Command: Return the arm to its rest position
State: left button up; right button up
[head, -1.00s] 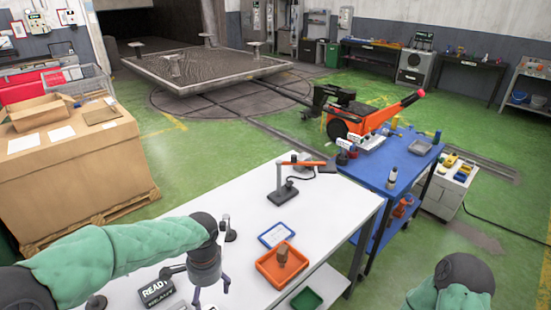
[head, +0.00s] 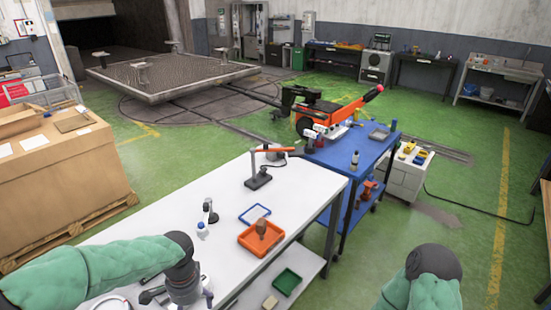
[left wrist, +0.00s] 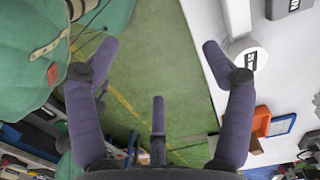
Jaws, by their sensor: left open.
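My left arm (head: 100,268) in its green sleeve comes in from the left in the head view, over the near end of the white table. My left gripper (head: 190,298) points down there, partly cut off by the bottom edge. In the left wrist view its fingers (left wrist: 165,65) are spread wide with nothing between them, and green floor and the table edge show beyond. My right arm (head: 425,285) shows only as a green sleeve and dark joint at the bottom right; its gripper is outside the frame.
On the white table (head: 165,225) stand an orange tray (head: 262,250) with a brown block, a blue-framed card (head: 255,214), a small stand (head: 260,170) and a small bottle (head: 202,229). A blue cart (head: 345,155) adjoins its far right. Green floor lies open to the right.

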pick_arm(q)
jog(key=s+d+f+n+h, duration=0.15)
jog(key=d+f, duration=0.25)
jog(key=f, duration=0.4)
jog(key=s+d+f+n+h, duration=0.15)
jog(key=d+f, duration=0.25)
jog(key=f, duration=0.5)
jog(key=s+d+f+n+b, duration=0.1)
jog(key=s+d+f+n, duration=0.1)
jog(key=f, duration=0.4)
jog(key=s+d+f+n+h, duration=0.1)
jog(key=s+d+f+n, duration=0.1)
jog(key=s+f+n, duration=0.3)
notch_tip(320, 180, down, 3)
jog(key=shift+s+r+t+b, duration=0.2)
jog(key=shift+s+t+b, duration=0.2)
jog(key=shift+s, duration=0.45)
pick_arm(e)
jog(key=shift+w+f, duration=0.15)
jog(key=shift+f, duration=0.75)
pick_arm(q)
jog(key=shift+d, duration=0.15)
